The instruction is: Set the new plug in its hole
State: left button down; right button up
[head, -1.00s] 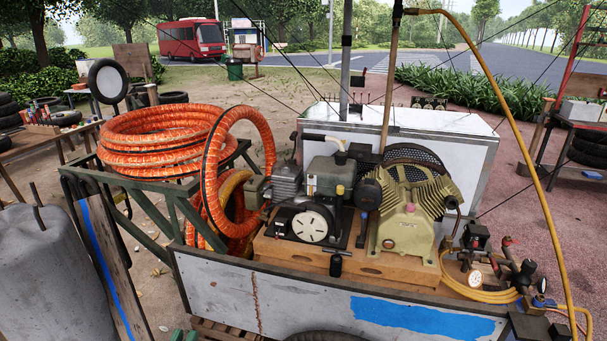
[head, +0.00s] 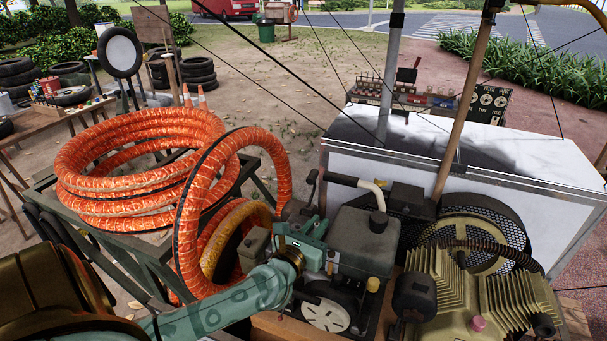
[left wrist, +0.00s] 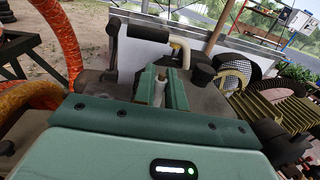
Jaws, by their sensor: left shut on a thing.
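My left gripper (head: 308,238) is over the near-left part of the small engine (head: 365,247), beside its grey tank. In the left wrist view its two green fingers (left wrist: 161,84) are closed around a small pale thing (left wrist: 159,88), which looks like the new plug. Most of that thing is hidden between the fingers. The hole cannot be made out; the gripper and the engine parts cover that area. I cannot tell whether the plug touches the engine. My right gripper does not show.
A tan ribbed compressor (head: 475,300) stands right of the engine, with a black mesh guard behind it. Coiled orange hose (head: 140,165) and an upright hose loop are close on the left. A pole (head: 465,100) and a white box (head: 470,170) stand behind.

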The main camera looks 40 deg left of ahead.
pick_arm(q)
jog(key=w+a+r+n+y+p, duration=0.1)
jog(key=w+a+r, duration=0.3)
jog(key=a, duration=0.5)
jog(key=shift+w+a+g+y+p, duration=0.25)
jog(key=shift+y+p, duration=0.25)
jog(key=shift+p, duration=0.3)
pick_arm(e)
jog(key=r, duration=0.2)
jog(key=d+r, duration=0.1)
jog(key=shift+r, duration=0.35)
pick_arm(q)
jog(key=shift+s+d+r, duration=0.15)
jog(key=shift+s, duration=0.1)
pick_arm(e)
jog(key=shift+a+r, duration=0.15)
pick_arm(q)
jog(key=shift+n, duration=0.3)
notch_tip(320, 180, down, 5)
jog(key=b, duration=0.4)
jog(key=shift+f+b, duration=0.5)
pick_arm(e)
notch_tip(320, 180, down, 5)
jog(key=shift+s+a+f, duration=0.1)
